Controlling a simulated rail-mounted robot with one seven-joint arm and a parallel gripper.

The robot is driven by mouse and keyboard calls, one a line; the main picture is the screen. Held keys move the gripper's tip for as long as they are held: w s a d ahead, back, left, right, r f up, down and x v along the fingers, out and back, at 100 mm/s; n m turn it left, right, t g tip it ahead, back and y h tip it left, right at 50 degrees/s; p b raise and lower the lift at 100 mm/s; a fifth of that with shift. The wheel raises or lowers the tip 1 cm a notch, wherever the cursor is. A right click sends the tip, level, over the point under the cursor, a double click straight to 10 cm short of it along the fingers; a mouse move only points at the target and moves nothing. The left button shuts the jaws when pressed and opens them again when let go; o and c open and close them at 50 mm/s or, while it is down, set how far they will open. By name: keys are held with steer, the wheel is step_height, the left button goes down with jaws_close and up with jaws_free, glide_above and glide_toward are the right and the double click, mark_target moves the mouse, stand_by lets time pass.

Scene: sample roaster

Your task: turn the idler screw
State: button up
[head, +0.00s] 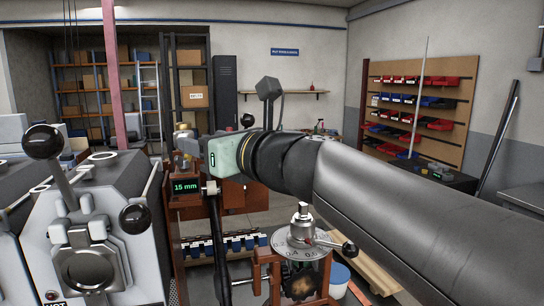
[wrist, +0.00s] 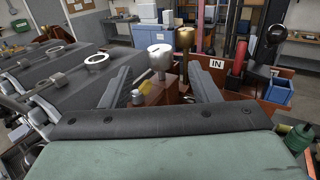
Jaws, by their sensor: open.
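My gripper (wrist: 159,68) is open in the wrist view, its two dark fingers apart. Between and beyond the fingers stand a silver round-topped post (wrist: 160,58) and a brass post (wrist: 185,42) on a reddish-brown base. A small silver knob (wrist: 138,97) with a yellow piece beside it shows near the left finger. I cannot tell which of these, if any, is the idler screw, or whether a finger touches anything. In the head view my arm reaches in from the right, its pale green wrist (head: 226,158) beside a "15 mm" readout (head: 185,187); the fingers are hidden there.
Grey roaster machines (head: 90,235) with black ball handles fill the left. A round dial with a silver top (head: 301,232) stands below my arm. An "IN" label (wrist: 216,63) and a blue bin (wrist: 279,91) are right of the fingers. A bin rack (head: 420,105) stands against the wall.

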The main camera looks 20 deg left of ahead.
steer(key=b+v, duration=0.1)
steer(key=v, duration=1)
